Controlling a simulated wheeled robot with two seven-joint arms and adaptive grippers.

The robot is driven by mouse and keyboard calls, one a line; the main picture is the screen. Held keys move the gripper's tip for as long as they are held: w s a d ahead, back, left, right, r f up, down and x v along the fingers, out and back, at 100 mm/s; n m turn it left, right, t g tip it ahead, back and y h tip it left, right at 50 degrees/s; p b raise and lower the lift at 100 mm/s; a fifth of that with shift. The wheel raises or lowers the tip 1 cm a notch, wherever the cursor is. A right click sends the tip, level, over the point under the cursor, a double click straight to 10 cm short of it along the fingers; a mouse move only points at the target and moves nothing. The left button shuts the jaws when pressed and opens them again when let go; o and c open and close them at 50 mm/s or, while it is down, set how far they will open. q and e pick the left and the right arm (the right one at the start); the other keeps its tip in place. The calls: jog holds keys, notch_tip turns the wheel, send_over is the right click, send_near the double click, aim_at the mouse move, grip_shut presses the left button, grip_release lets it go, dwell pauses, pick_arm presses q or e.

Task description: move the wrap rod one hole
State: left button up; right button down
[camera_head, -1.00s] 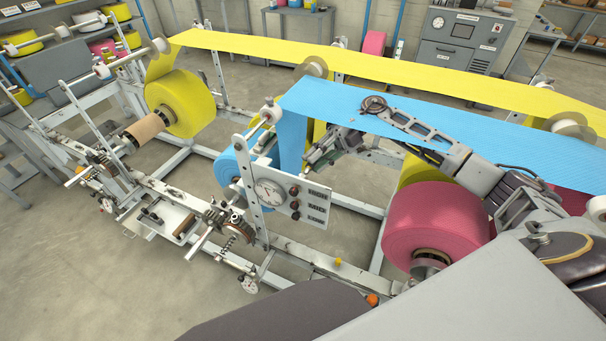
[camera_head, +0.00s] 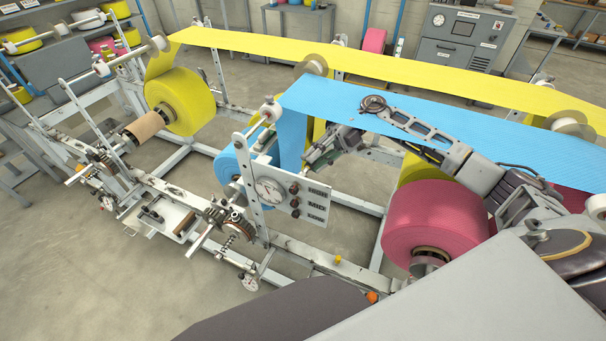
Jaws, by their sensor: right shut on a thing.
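My right gripper (camera_head: 314,160) is beside the hanging part of the blue cloth (camera_head: 291,150), behind the gauge panel (camera_head: 290,196). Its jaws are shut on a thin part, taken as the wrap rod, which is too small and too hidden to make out. The blue cloth folds over a roller with a pale end (camera_head: 270,110) near the top of an upright with holes (camera_head: 252,170). The blue roll (camera_head: 230,165) sits below, partly covered by the upright and panel. My left gripper is not in view.
A yellow web (camera_head: 350,63) runs across the back from a yellow roll (camera_head: 183,103). A large pink roll (camera_head: 435,220) stands close below my right arm. A rail with clamps and a spring (camera_head: 225,243) lies at front left. The floor at lower left is clear.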

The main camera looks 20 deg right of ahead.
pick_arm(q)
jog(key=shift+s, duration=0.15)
pick_arm(e)
jog(key=shift+a, duration=0.1)
jog(key=shift+s+a, duration=0.2)
jog(key=shift+s, duration=0.1)
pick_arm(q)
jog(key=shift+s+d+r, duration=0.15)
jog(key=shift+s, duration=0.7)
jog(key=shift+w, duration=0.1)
pick_arm(e)
jog(key=shift+a, duration=0.1)
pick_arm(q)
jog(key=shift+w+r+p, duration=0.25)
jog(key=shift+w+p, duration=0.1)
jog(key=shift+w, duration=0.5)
pick_arm(e)
jog(key=shift+s+a, duration=0.25)
jog(key=shift+s, duration=0.05)
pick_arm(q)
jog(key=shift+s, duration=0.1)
pick_arm(e)
jog(key=shift+s+a, duration=0.15)
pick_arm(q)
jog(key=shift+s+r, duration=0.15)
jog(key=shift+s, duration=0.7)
pick_arm(e)
jog(key=shift+s+a, duration=0.2)
jog(key=shift+a, duration=0.05)
